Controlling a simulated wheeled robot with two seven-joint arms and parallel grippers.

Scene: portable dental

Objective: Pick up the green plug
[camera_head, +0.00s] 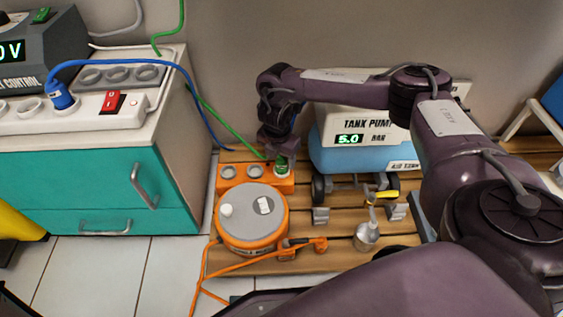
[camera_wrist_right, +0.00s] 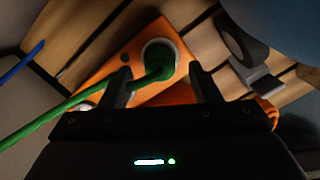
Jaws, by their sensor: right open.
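The green plug (camera_head: 281,167) sits in the right-hand socket of the orange socket block (camera_head: 255,185) on the slatted wooden platform. A green cable runs from it up to the left. My right gripper (camera_head: 280,155) is directly above the plug and hides part of it. In the right wrist view the plug (camera_wrist_right: 158,60) shows between and beyond the two spread fingers of the right gripper (camera_wrist_right: 163,88), which is open. Whether a finger touches the plug I cannot tell. My left gripper is not in view.
An orange cable reel (camera_head: 250,244) stands in front of the socket block. The tank pump (camera_head: 365,150) is close on the right. A blue plug (camera_head: 60,95) sits in a white power strip on the teal cabinet (camera_head: 80,185). A small metal cup (camera_head: 366,236) stands front right.

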